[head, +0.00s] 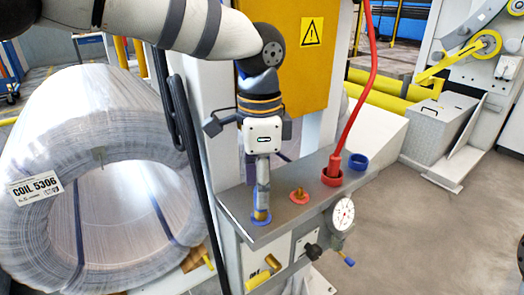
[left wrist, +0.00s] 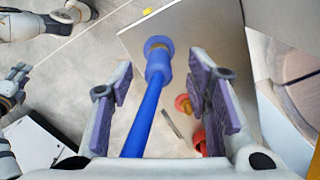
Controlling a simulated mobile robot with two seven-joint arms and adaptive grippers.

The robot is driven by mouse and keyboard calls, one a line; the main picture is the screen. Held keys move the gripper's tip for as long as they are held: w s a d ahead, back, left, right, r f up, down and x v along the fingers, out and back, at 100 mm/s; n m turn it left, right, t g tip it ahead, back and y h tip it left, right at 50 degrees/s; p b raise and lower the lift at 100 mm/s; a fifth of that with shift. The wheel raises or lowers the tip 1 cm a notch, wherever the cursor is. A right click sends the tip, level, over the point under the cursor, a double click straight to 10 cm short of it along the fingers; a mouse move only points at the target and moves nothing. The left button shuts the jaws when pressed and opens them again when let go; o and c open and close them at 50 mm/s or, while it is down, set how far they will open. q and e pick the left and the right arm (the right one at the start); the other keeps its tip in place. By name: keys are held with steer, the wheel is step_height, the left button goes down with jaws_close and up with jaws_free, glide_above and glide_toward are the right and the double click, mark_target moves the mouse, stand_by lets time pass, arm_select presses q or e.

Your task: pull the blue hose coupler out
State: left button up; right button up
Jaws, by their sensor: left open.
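The blue hose coupler (left wrist: 158,66) is between the two fingers of my left gripper (left wrist: 160,82) in the left wrist view. Its blue hose (left wrist: 144,125) runs back towards my wrist. The coupler's far end meets a blue-ringed port (left wrist: 157,44) with brass showing; how deep it sits is unclear. In the head view my left gripper (head: 263,185) points down, open, just above the blue ring (head: 261,220) on the grey panel (head: 240,202). The fingers straddle the coupler with gaps. Dark finger-like parts (left wrist: 14,84) may be my right gripper, too small to read.
A red port with a brass stub (head: 299,195) is close on the right. Beyond it are a red coupler (head: 332,170) with its red hose (head: 361,85) and an empty-looking blue cup (head: 358,160). A gauge (head: 343,213) hangs on the front.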

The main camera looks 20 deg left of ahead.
mark_target(260, 215)
arm_select(q)
steer(key=shift+f, duration=1.75)
steer(key=shift+s, duration=0.1)
steer(key=shift+r, duration=0.1)
jaws_close()
